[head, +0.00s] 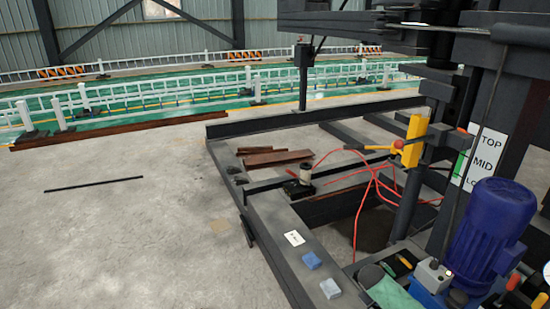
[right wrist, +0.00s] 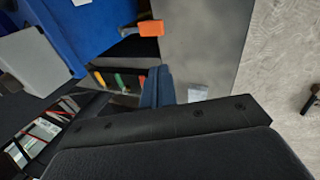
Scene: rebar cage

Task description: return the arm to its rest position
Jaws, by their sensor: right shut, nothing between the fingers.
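My right gripper (right wrist: 156,86) shows in the right wrist view, its dark fingers together and pointing up the picture from a dark bolted bar. I see nothing held between them. Behind the fingers are a grey steel surface and a dark tray-like space with coloured handles (right wrist: 118,79). An orange-ended lever (right wrist: 150,28) is just above the fingertips in the picture; I cannot tell the gap. In the head view neither gripper shows, and my left gripper is in no view.
A blue motor (head: 492,232) stands on the machine at the right of the head view. A yellow part (head: 414,140) with red cables is on the machine. The concrete floor at left is mostly clear.

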